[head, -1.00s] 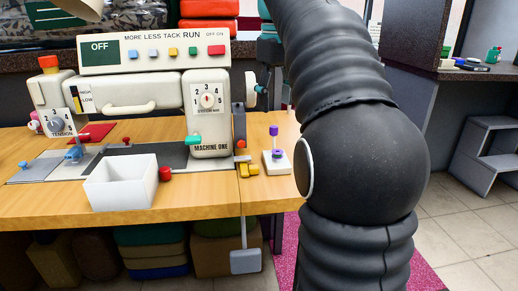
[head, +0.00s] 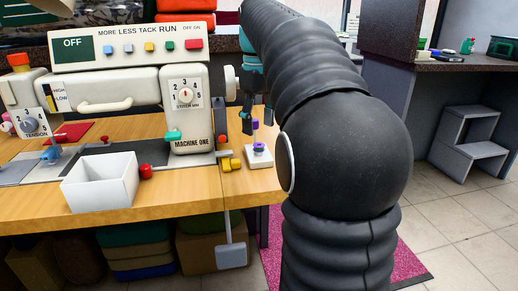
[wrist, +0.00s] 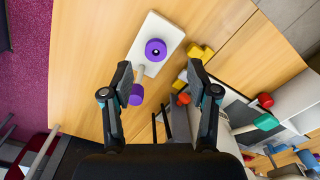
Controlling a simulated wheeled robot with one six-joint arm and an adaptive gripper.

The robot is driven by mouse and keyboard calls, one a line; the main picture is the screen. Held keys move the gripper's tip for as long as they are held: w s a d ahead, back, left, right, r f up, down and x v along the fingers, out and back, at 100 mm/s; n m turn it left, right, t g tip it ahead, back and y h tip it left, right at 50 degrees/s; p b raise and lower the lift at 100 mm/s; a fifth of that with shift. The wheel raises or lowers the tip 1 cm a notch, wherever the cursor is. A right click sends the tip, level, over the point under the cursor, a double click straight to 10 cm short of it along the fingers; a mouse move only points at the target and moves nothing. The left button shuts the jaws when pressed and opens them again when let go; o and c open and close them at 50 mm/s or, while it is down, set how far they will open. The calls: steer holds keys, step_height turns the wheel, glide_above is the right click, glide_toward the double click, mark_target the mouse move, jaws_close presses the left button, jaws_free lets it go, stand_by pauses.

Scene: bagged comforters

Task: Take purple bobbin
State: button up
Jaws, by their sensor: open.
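A small white stand (head: 261,162) sits near the right end of the wooden table. A purple bobbin (head: 258,147) lies low on it, and a thin post with a purple top (head: 255,124) rises beside it. In the wrist view the bobbin (wrist: 156,49) is a ring with a dark centre on the white plate (wrist: 165,25), and the purple post top (wrist: 136,95) appears nearer to me. My gripper (wrist: 158,75) is open and empty, its fingers either side of the stand in that picture. In the head view my gripper (head: 257,114) is above the stand, partly behind my arm.
The cream sewing machine (head: 187,110) stands left of the stand. A white open box (head: 100,187), a red knob (head: 146,171) and yellow pieces (head: 231,164) are on the table. A grey pedal (head: 231,256) hangs below the front edge.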

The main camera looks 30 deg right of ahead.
mark_target(260, 146)
steer(key=shift+w+d+f+b, duration=0.1)
steer(key=shift+d+f+b, duration=0.1)
steer(key=shift+f, duration=1.1)
steer(key=shift+w+d+f+b, duration=0.1)
steer(key=shift+f+b, duration=0.1)
steer(key=shift+f, duration=1.1)
steer(key=c, duration=0.9)
